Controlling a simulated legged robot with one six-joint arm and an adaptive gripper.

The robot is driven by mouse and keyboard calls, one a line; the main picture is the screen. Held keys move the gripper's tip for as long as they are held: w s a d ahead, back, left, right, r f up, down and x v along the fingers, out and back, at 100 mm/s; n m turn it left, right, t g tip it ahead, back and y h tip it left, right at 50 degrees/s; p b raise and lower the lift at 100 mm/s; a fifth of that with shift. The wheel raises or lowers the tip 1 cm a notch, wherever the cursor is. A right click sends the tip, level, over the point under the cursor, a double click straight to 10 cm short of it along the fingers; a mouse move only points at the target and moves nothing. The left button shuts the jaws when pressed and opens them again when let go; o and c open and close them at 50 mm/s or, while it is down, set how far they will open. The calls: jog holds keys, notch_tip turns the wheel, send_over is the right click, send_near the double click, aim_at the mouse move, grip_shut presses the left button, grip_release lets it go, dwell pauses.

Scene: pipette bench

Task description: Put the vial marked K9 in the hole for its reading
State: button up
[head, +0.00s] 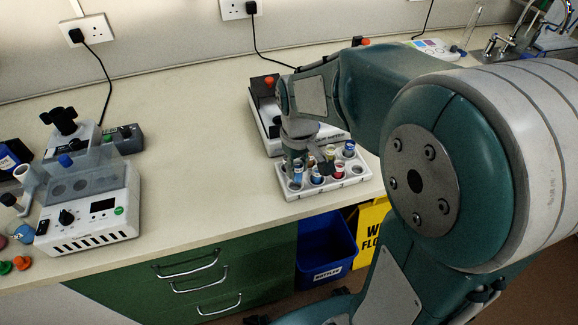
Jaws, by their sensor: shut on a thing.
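A white vial rack (345,184) with round holes stands near the front edge of the bench. Several vials with coloured labels or caps are in it, among them a red one (339,171) and a blue-capped one (349,149). My gripper (296,161) points down over the left part of the rack. It appears shut on a blue-marked vial (298,173), which is at the rack's left end; I cannot tell if it is seated or lifted. No marking is legible, so I cannot tell which vial is K9. My gripper hides part of the rack.
A white device with a knob and display (100,210) stands at left, with a clear shield and round wells behind it. Another device (265,112) stands behind the rack, partly hidden by my arm. The bench between the left device and rack is clear. A blue bin (325,250) is below.

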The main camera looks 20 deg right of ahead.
aim_at(296, 174)
jog(key=shift+w+d+f, duration=0.2)
jog(key=shift+w+f, duration=0.3)
jog(key=shift+f, duration=0.1)
notch_tip(296, 174, down, 2)
jog(key=shift+a+f, duration=0.1)
jog(key=shift+f, duration=0.15)
jog(key=shift+a+f, duration=0.2)
jog(key=shift+f, duration=0.1)
jog(key=shift+a, duration=0.15)
grip_shut()
jog(key=o, duration=0.9)
grip_release()
jog(key=shift+o, duration=0.2)
jog(key=shift+d, duration=0.2)
jog(key=shift+r, duration=0.1)
